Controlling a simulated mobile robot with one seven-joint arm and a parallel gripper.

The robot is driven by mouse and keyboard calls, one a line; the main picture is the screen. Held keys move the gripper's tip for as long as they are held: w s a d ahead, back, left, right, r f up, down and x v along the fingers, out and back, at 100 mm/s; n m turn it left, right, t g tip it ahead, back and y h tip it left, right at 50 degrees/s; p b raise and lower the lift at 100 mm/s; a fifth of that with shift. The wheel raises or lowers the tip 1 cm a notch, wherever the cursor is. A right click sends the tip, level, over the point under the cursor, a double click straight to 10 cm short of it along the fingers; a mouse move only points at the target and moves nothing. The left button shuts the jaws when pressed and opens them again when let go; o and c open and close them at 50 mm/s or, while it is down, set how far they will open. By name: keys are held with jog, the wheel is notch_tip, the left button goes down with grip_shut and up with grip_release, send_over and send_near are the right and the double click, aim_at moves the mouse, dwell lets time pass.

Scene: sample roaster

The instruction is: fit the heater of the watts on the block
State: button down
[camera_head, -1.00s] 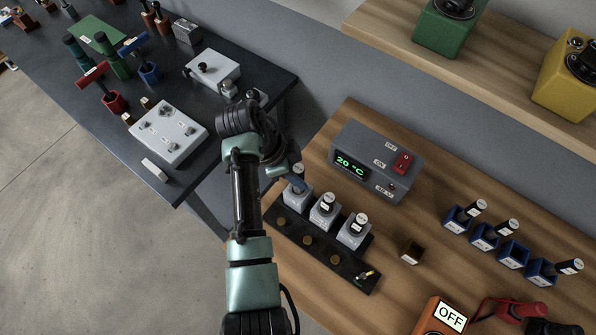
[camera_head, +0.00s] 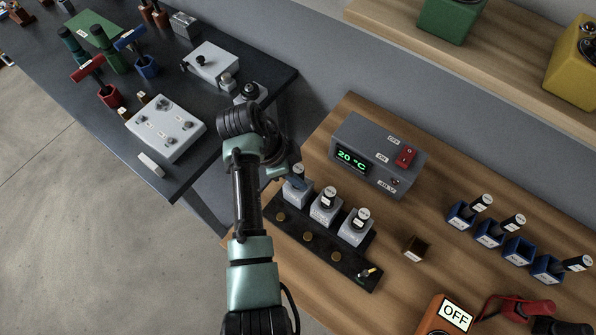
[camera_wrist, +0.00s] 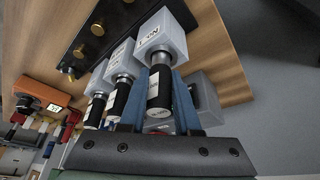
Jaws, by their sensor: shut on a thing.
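A row of pale grey blocks stands on a black strip (camera_head: 306,237). My gripper (camera_head: 297,181) is at the leftmost block (camera_head: 298,195). In the wrist view, my blue fingers (camera_wrist: 162,76) are shut on a black heater with a white label (camera_wrist: 159,92). The heater stands in line with the lettered block (camera_wrist: 164,36), its end at the block's face; how deep it sits is hidden. The middle block (camera_head: 325,213) and right block (camera_head: 356,234) each carry a similar black heater. The heaters' wattage print is too small to read.
A grey control box (camera_head: 372,150) reading 20 °C stands behind the blocks. Blue holders (camera_head: 489,236) stand at right, one empty. A dark bench (camera_head: 200,105) stands left.

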jog(key=shift+f+b, duration=0.35)
jog(key=shift+f, duration=0.2)
jog(key=c, duration=0.5)
grip_release()
jog(key=shift+c, duration=0.2)
jog(key=shift+r, duration=0.1)
jog(key=w+p+v, duration=0.1)
jog(key=v, duration=1.2)
jog(key=shift+s, duration=0.45)
jog(key=shift+d, duration=0.1)
